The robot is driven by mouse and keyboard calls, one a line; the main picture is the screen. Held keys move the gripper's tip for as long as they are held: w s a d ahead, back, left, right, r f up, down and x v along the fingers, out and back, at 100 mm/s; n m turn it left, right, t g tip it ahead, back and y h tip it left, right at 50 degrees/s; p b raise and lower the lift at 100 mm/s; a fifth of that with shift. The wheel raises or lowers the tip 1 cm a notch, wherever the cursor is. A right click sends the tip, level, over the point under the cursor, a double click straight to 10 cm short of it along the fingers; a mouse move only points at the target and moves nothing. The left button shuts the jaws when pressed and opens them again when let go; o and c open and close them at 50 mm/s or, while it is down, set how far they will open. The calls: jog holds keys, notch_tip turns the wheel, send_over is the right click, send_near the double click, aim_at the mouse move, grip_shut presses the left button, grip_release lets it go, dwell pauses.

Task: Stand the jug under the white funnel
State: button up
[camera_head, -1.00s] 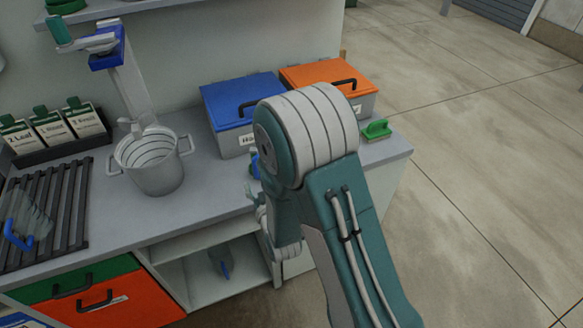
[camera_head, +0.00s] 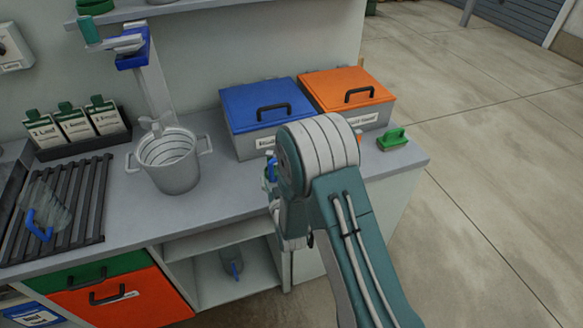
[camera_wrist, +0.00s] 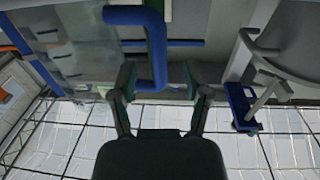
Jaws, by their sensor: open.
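A clear jug with a blue handle (camera_wrist: 155,48) is close in front of my gripper (camera_wrist: 161,82) in the wrist view. The fingers are open, with the handle's bar showing between them; I cannot tell whether they touch it. In the head view my arm hides most of my gripper, and a bit of blue (camera_head: 271,168) shows at the arm's left edge. Another clear jug with a blue handle (camera_head: 39,226) lies on the black rack. One more blue-handled clear thing (camera_head: 235,268) is in the shelf below. I cannot make out the white funnel for certain.
A grey pot (camera_head: 172,172) stands on the counter before a post with a blue bracket (camera_head: 133,60). A blue-lidded box (camera_head: 240,98), an orange-lidded box (camera_head: 335,88) and a green scrubber (camera_head: 393,139) are at the right. Counter between rack and pot is clear.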

jog(key=shift+x, duration=1)
grip_shut()
jog(key=shift+r, duration=0.1)
jog(key=shift+s, duration=0.1)
